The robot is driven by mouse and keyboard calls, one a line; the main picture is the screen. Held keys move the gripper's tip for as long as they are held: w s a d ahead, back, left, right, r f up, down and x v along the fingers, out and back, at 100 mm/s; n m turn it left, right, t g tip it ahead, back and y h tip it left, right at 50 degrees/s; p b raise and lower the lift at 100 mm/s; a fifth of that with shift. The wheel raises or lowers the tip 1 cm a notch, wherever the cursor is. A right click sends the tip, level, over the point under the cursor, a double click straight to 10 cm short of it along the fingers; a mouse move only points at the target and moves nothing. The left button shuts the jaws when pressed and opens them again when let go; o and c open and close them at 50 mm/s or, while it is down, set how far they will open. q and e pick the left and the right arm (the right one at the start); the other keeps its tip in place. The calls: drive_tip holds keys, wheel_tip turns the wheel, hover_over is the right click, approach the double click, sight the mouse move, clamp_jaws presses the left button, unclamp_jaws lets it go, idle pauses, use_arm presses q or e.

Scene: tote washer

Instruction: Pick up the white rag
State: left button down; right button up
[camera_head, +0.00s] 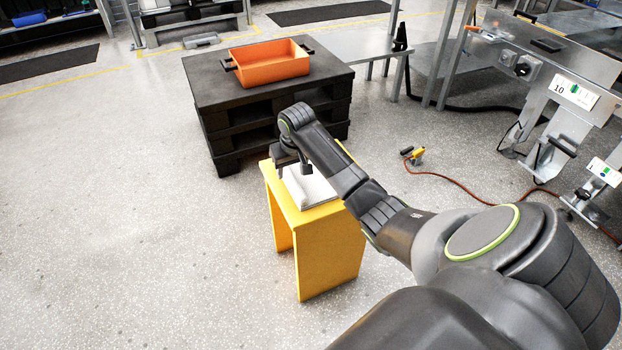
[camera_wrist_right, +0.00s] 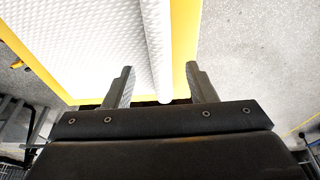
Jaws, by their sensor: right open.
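The white rag (camera_head: 318,190) lies on top of a yellow stool (camera_head: 332,252), partly hidden by my right arm. In the right wrist view the rag (camera_wrist_right: 92,38) has a quilted, textured face, with a raised rounded fold or roll along its right side. My right gripper (camera_head: 292,169) is over the stool top, pointing down at the rag. In the wrist view its two fingers (camera_wrist_right: 160,70) are apart, with the end of the roll between them. I cannot tell whether they touch it. My left gripper is not in view.
An orange tote (camera_head: 270,66) with black handles stands on a black pallet stack (camera_head: 222,110) behind the stool. A yellow hand tool (camera_head: 416,156) on an orange hose lies on the floor to the right. Metal machinery stands at the right. The floor left of the stool is clear.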

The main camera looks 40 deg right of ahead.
sight(291, 176)
drive_tip(key=x, duration=0.3)
drive_tip(key=shift+s+a+b, duration=0.1)
drive_tip(key=shift+b, duration=0.3)
drive_tip(key=shift+f, duration=0.25)
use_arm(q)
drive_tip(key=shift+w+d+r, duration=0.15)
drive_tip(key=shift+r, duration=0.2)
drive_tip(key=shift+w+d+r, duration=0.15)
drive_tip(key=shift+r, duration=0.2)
